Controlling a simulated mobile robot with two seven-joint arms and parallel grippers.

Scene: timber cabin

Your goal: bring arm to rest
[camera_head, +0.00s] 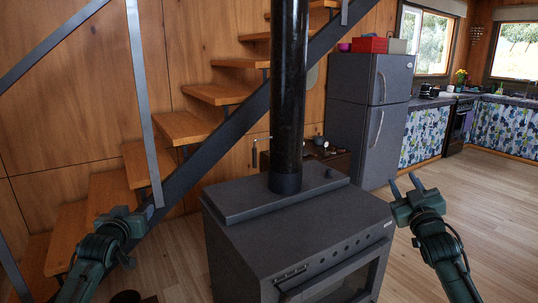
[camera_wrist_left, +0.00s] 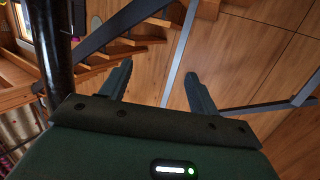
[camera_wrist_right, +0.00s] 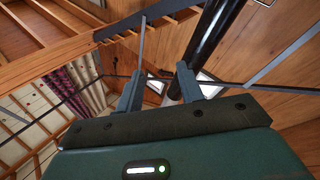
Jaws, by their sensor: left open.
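My left gripper (camera_head: 143,212) is raised at the lower left of the head view, in front of the staircase. In the left wrist view its two fingers (camera_wrist_left: 158,68) stand apart with nothing between them. My right gripper (camera_head: 404,182) is raised to the right of the stove, with its fingers pointing up and away. In the right wrist view its fingers (camera_wrist_right: 160,72) are also apart and empty. Neither gripper holds anything.
A dark stove (camera_head: 300,236) with a black flue pipe (camera_head: 288,95) stands between my arms. A wooden staircase (camera_head: 180,127) with metal rails rises at left. A grey fridge (camera_head: 365,120) and kitchen counters stand behind at right. The wooden floor (camera_head: 495,215) at right is clear.

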